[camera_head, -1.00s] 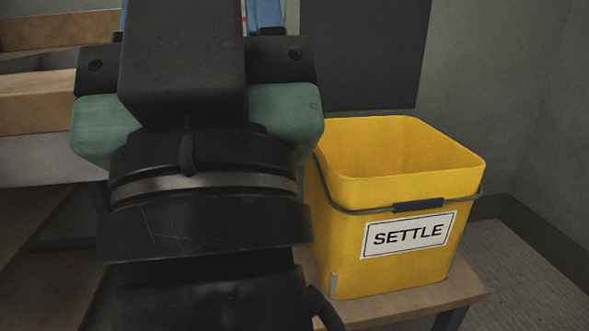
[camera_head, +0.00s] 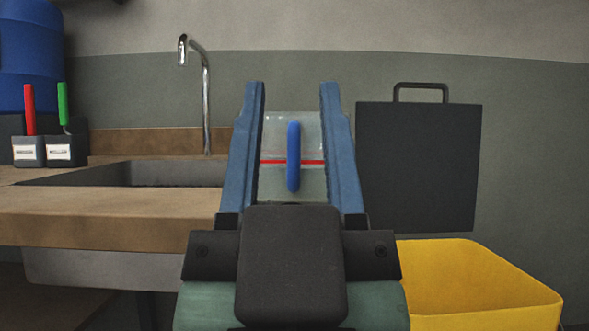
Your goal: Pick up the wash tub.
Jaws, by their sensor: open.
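A translucent, whitish tub (camera_head: 273,180) with a red line across it and an upright blue handle (camera_head: 293,157) shows in the gap between my fingers. It carries no label that I can read, so I take it to be the wash tub. My gripper (camera_head: 292,88) is open, with its two blue fingers pointing away from me, one on each side of the tub in the picture. I see no finger touching it. I cannot tell how far past the fingertips it stands. Its lower part and support are hidden behind my gripper.
A yellow bucket (camera_head: 470,285) is at lower right, below a dark panel with a handle (camera_head: 418,165). A wooden counter (camera_head: 100,218) with a sink (camera_head: 165,173) and tap (camera_head: 206,100) is at left. Holders (camera_head: 44,150) with red and green handled tools and a blue drum (camera_head: 30,55) stand there.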

